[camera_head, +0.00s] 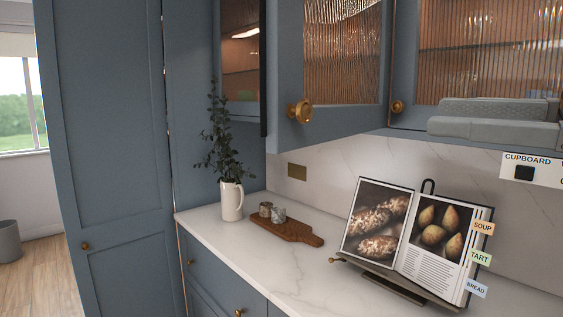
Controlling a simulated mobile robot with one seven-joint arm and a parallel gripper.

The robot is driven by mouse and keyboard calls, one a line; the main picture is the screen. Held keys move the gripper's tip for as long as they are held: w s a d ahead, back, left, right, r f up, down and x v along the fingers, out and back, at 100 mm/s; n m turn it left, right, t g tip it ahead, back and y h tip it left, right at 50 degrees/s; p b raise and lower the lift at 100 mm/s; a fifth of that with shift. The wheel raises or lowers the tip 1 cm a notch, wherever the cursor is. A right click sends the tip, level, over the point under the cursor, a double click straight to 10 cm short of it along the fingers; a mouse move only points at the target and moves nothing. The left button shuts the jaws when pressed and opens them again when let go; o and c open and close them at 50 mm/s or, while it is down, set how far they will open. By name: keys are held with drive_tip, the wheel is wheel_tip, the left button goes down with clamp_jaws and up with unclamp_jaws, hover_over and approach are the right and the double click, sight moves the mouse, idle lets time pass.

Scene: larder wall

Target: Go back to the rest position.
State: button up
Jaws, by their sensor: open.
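My gripper (436,114) is at the upper right of the head view. Its two grey fingers point left, one above the other in the picture, with a gap between them. The upper finger shows a textured pad. I see nothing held between them. The gripper is in front of the lower part of the right reeded-glass cupboard door (485,50), near that door's brass knob (397,107). I cannot tell whether it touches the door. The rest of my arm is out of view.
A second glass door (340,50) has a brass knob (300,111). Below, the marble worktop (237,257) carries an open cookbook (435,280) on a stand, a wooden board (295,232) with two small pots, and a white jug (231,202) of foliage. A "CUPBOARD" panel (535,160) is at right.

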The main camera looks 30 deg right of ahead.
drive_tip(key=w+a+f+m+g+h+p, duration=0.1)
drive_tip(key=w+a+f+g+h+p, duration=0.15)
drive_tip(key=w+a+f, duration=0.45)
drive_tip(key=w+a+f+m+g+h+p, duration=0.1)
drive_tip(key=w+a+f+g+h, duration=0.15)
drive_tip(key=a, duration=0.75)
wheel_tip(320, 180, down, 19)
drive_tip(key=w+a+m+g+h+p, duration=0.1)
drive_tip(key=w+a+m+g, duration=0.1)
drive_tip(key=m+g, duration=0.3)
drive_tip(key=shift+w+a+f+g+p, duration=0.2)
drive_tip(key=shift+a+g+p, duration=0.15)
drive_tip(key=shift+g, duration=0.25)
